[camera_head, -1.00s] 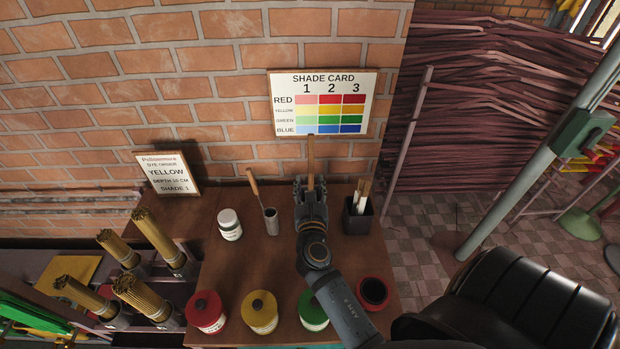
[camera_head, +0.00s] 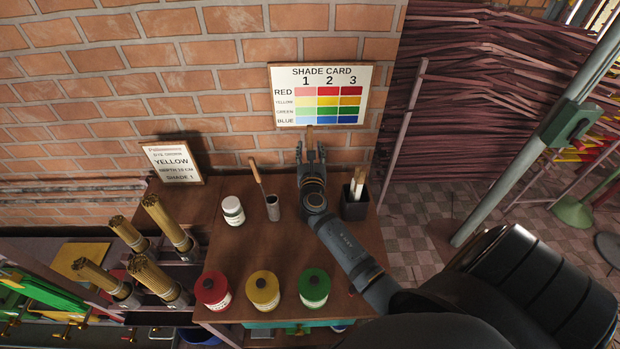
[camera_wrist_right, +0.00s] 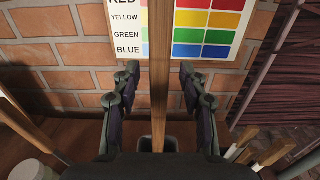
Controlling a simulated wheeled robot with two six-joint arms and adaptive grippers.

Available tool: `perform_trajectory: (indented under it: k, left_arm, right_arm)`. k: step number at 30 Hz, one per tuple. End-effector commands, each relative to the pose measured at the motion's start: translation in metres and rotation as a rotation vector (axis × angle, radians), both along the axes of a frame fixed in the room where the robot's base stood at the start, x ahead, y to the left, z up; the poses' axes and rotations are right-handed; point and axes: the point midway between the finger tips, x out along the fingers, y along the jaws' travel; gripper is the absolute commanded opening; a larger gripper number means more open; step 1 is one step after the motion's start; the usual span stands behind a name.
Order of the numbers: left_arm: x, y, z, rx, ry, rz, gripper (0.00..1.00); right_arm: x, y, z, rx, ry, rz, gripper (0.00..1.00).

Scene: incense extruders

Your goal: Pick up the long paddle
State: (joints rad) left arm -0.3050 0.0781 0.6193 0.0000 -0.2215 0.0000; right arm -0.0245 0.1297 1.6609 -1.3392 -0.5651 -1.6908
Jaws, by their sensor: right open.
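A long wooden paddle (camera_head: 310,136) stands upright in front of the shade card at the back of the table. In the right wrist view its shaft (camera_wrist_right: 159,75) runs up the middle, with its lower end at a dark cup (camera_wrist_right: 158,144). My right gripper (camera_head: 311,153) is open around the shaft. In the wrist view its two fingers (camera_wrist_right: 159,77) stand on either side, with a visible gap on each side. The paddle's lower part is hidden behind my gripper in the head view. My left gripper is not in view.
A metal cup (camera_head: 272,208) holds another wooden stick (camera_head: 256,173) to the left; a black box (camera_head: 355,207) with sticks is close right. A white jar (camera_head: 232,210) and red (camera_head: 213,290), yellow (camera_head: 262,291) and green (camera_head: 314,287) jars stand on the table. The brick wall is behind.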

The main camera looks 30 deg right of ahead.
Motion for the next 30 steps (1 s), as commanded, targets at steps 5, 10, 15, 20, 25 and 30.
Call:
perform_trajectory:
  k: [5, 10, 15, 20, 25, 30]
  left_arm:
    - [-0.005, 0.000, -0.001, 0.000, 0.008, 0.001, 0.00]
    - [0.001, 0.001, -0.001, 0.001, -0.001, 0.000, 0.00]
    - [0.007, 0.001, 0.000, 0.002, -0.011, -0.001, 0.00]
    - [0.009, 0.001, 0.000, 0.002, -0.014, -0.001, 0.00]
    - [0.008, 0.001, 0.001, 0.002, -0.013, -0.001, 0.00]
    - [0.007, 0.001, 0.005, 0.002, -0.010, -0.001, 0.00]
  right_arm:
    - [0.000, 0.000, -0.001, 0.000, 0.000, 0.000, 0.42]
    - [0.000, 0.000, -0.001, 0.000, 0.000, 0.000, 0.19]
    - [0.000, 0.000, -0.001, 0.001, 0.001, 0.000, 0.00]
    - [-0.001, 0.000, -0.001, 0.000, 0.001, 0.000, 0.00]
    - [-0.001, 0.000, 0.000, 0.001, 0.001, 0.000, 0.00]
    - [0.000, 0.000, 0.015, 0.000, -0.002, -0.001, 0.00]
